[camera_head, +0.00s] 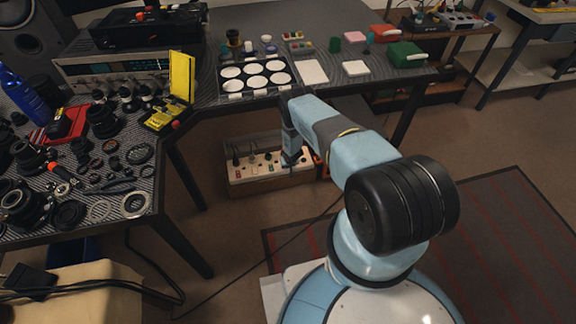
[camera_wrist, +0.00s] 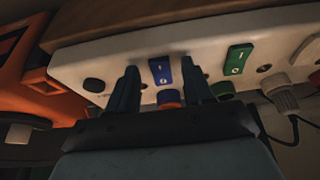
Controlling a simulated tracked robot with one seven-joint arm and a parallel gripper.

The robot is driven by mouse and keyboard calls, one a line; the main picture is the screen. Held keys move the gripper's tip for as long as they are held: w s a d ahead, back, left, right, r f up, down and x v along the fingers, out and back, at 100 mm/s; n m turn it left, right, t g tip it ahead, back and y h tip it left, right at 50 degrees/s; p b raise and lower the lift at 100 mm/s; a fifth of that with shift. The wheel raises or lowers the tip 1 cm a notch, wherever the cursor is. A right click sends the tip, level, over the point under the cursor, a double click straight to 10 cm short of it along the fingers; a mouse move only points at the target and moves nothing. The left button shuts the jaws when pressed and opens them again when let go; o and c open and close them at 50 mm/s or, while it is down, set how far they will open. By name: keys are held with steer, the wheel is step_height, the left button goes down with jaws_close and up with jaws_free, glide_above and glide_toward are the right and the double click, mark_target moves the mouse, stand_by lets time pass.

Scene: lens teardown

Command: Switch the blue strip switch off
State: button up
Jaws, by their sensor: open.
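The blue strip switch (camera_wrist: 161,70) is a small rocker on a white power strip (camera_wrist: 205,57), with pale marks at its upper and lower ends. My gripper (camera_wrist: 159,66) is open, one dark finger on either side of the blue switch in the wrist view. Nothing is held between the fingers. I cannot tell whether a finger touches the strip, nor which way the rocker is tilted. In the head view the white strip (camera_head: 250,170) lies low, under the table, and my gripper (camera_head: 291,158) reaches down at it. The blue switch is not clear there.
A green switch (camera_wrist: 238,60) sits to the right of the blue one. A grey plug (camera_wrist: 286,98) with a cable is farther right, and an orange object (camera_wrist: 30,75) stands left. The table (camera_head: 335,97) above the strip holds trays and small parts.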

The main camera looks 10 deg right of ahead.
steer(key=shift+c, duration=0.3)
jaws_close()
stand_by(0.3)
steer(key=shift+w, duration=0.1)
steer(key=shift+w+r+g, duration=0.1)
steer(key=shift+w+g, duration=0.15)
steer(key=shift+g, duration=0.55)
steer(key=shift+w+r+g, duration=0.1)
steer(key=shift+w+g, duration=0.1)
steer(key=shift+g, duration=0.6)
steer(key=shift+o, duration=0.3)
jaws_free()
steer(key=shift+s, duration=0.1)
